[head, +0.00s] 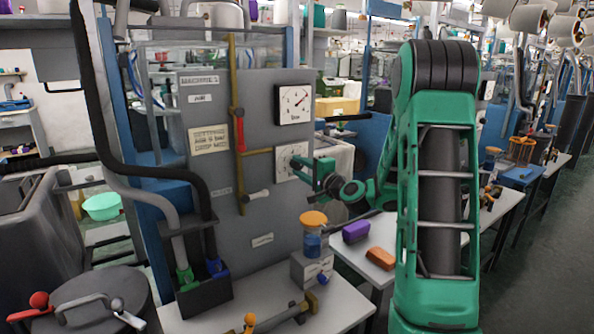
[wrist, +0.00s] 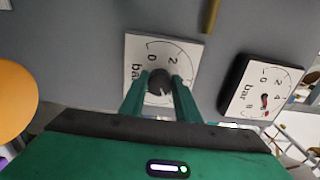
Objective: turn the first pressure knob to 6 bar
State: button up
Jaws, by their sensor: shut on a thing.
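The pressure knob (wrist: 159,82) is dark and round, on a white dial plate (wrist: 186,54) marked 0, 2 and bar in the wrist view. The plate also shows on the grey panel in the head view (head: 287,154). My gripper (wrist: 160,92) has its two green fingers on either side of the knob, shut on it. In the head view my gripper (head: 304,168) reaches the plate from the right and hides the knob. A pale mark shows on the knob, but its reading is unclear. A square gauge (head: 294,104) with a red-hubbed needle sits above the plate.
A brass pipe (head: 234,70) with a red handle runs down the panel (head: 215,100) left of the dials. An orange-topped blue jar (head: 313,238) stands below my gripper. Purple (head: 355,232) and orange (head: 380,258) blocks lie on the table to the right.

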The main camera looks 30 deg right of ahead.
jog(key=o, duration=1)
jog(key=shift+f, duration=0.1)
jog(key=shift+o, duration=0.2)
jog(key=s, duration=1)
jog(key=shift+s+d, duration=0.25)
jog(key=shift+s, duration=0.1)
